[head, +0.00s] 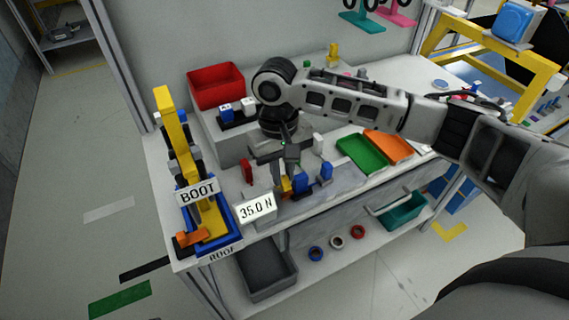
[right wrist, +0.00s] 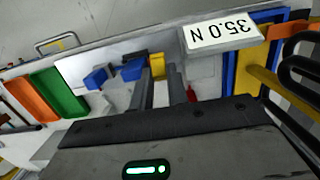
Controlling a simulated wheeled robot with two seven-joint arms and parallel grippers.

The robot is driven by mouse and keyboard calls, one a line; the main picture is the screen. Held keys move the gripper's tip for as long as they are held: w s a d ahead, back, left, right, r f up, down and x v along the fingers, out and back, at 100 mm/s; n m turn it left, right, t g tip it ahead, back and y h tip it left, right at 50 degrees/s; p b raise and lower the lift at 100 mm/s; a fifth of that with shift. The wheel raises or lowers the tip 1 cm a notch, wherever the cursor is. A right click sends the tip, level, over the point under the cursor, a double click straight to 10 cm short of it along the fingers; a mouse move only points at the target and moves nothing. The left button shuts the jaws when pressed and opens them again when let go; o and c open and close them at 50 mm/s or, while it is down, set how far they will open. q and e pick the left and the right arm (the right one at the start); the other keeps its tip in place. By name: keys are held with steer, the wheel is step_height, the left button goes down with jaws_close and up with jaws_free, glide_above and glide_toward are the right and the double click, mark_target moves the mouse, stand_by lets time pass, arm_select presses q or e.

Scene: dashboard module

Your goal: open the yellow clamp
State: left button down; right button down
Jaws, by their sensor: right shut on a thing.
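The yellow clamp (head: 286,186) stands at the front of the bench, beside the 35.0 N display, and is mostly covered by my gripper in the head view. My right gripper (head: 287,175) reaches down over it from above. In the right wrist view the two fingers of this gripper (right wrist: 152,78) are close together, with the yellow clamp (right wrist: 157,66) at their tips. The gripper is shut on it. The exact contact is partly hidden by the fingers. My left gripper is not in view.
The 35.0 N display (head: 257,208) stands just left of the clamp. Blue clamps (head: 326,172), a red one (head: 247,171) and a white one (head: 319,144) stand close by. The yellow BOOT fixture (head: 180,145) is further left. Green (head: 362,154) and orange (head: 388,146) trays lie right.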

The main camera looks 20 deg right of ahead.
steer(key=shift+w+a+r+g+p, duration=0.1)
steer(key=shift+w+r+g+p, duration=0.25)
steer(key=shift+w+g+p, duration=0.35)
steer(key=shift+w+f+g, duration=0.1)
steer(key=shift+w+g, duration=1.25)
steer(key=shift+g, duration=0.65)
steer(key=shift+w, duration=0.1)
steer(key=c, duration=1.4)
jaws_free()
steer(key=shift+o, duration=0.2)
